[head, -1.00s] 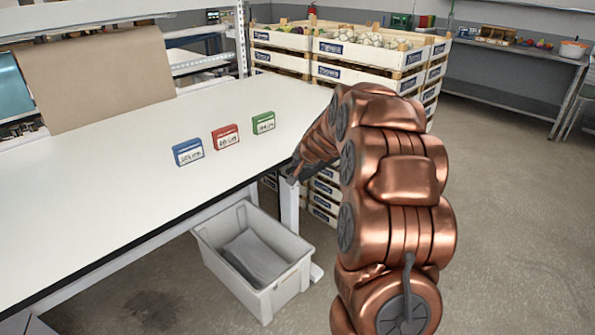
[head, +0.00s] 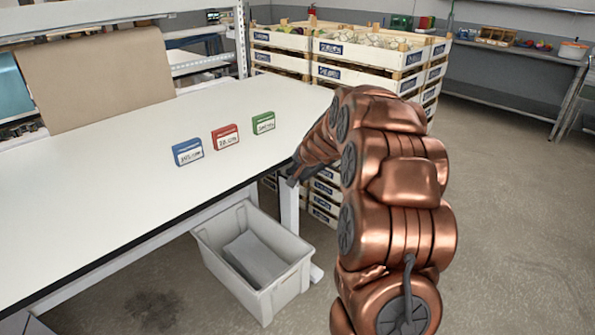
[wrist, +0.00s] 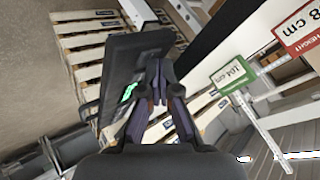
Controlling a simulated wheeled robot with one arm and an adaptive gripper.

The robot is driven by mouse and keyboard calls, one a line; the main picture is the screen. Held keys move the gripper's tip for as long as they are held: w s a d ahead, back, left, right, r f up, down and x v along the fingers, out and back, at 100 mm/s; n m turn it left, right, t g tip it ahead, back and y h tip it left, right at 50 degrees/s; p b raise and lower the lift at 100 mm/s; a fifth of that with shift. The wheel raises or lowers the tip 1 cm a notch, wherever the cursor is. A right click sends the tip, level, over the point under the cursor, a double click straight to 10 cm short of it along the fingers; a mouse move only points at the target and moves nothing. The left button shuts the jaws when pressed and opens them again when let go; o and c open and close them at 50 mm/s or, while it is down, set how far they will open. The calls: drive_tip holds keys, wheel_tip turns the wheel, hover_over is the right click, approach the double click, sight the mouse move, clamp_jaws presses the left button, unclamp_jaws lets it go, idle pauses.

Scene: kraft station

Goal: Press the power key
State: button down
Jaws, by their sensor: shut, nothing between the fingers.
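A dark flat panel (wrist: 135,62) fills the upper middle of the wrist view, with a small glowing green mark (wrist: 129,93) on it. I cannot tell whether this mark is the power key; no key outline is clear. My gripper (wrist: 156,68) is shut and empty, its dark fingertips over or close to the panel's right part, right of the green mark. Whether they touch is unclear. In the head view, my gripper (head: 292,174) is at the white table's (head: 95,185) near right corner. The panel cannot be made out there.
Blue (head: 188,152), red (head: 225,136) and green (head: 263,123) signs stand on the table. A grey bin (head: 228,268) is on the floor below its edge. Stacked wooden crates (head: 372,75) stand behind my arm. The floor to the right is clear.

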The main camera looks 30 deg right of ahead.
drive_tip(key=shift+r, duration=0.1)
drive_tip(key=shift+r+p, duration=0.6)
drive_tip(key=shift+r, duration=0.2)
drive_tip(key=shift+r, duration=0.1)
wheel_tip(320, 180, up, 6)
drive_tip(key=p, duration=0.4)
drive_tip(key=shift+a, duration=0.1)
idle(0.5)
